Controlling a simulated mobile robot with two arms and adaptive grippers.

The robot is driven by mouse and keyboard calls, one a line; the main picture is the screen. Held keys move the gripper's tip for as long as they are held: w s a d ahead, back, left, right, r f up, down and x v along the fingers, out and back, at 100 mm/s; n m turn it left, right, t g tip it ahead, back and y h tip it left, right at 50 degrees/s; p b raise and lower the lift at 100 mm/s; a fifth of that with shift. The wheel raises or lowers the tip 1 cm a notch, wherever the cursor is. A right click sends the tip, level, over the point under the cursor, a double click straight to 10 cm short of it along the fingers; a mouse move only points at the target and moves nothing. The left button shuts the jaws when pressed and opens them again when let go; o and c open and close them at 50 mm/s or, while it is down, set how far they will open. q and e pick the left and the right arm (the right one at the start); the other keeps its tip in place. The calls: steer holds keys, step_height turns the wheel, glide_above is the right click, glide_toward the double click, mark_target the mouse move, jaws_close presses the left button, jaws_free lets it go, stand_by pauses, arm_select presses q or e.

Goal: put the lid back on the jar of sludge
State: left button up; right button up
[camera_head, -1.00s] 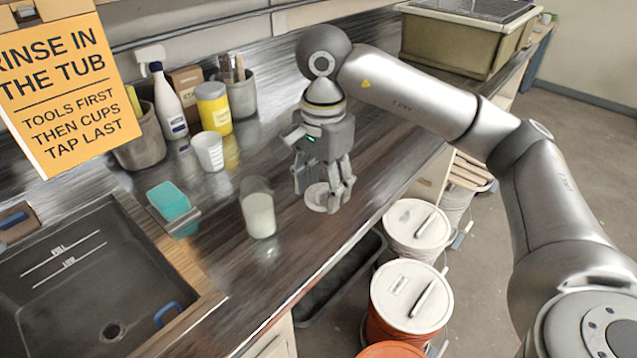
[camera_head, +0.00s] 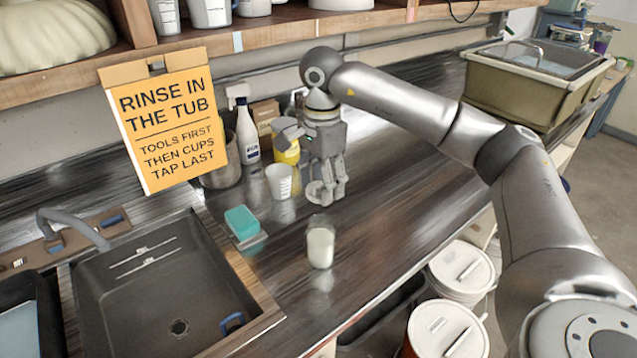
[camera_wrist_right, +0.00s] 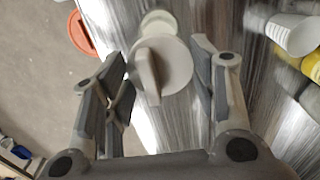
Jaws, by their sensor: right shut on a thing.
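The jar of sludge (camera_head: 320,250) is a clear jar with pale whitish contents, standing upright and uncovered on the dark counter. My right gripper (camera_head: 328,190) points down just behind the jar in the head view. It is shut on the round pale lid (camera_head: 314,192), apart from the jar. In the right wrist view the lid (camera_wrist_right: 176,72) shows its upright fin between the fingers of my right gripper (camera_wrist_right: 162,75). The pale round thing just beyond the lid there looks like the jar (camera_wrist_right: 158,22). My left gripper is not in view.
A white measuring cup (camera_head: 280,182), a yellow-labelled jar, a spray bottle (camera_head: 246,130) and a teal sponge (camera_head: 241,222) stand left of the gripper. The sink (camera_head: 165,290) is at left. Lidded buckets (camera_head: 447,330) stand below the counter's front edge. Counter right of the jar is clear.

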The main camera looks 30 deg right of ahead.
steer(key=shift+f+b, duration=0.45)
steer(key=shift+f, duration=0.35)
step_height(320, 180, down, 2)
steer(key=shift+f+b, duration=0.25)
steer(key=shift+b, duration=0.65)
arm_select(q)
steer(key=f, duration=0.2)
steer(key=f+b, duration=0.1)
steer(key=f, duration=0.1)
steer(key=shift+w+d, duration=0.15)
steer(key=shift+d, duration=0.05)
arm_select(e)
steer(key=shift+f, duration=0.85)
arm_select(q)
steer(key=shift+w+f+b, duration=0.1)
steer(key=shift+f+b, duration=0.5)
arm_select(e)
steer(key=shift+f, duration=0.8)
steer(key=o, duration=0.8)
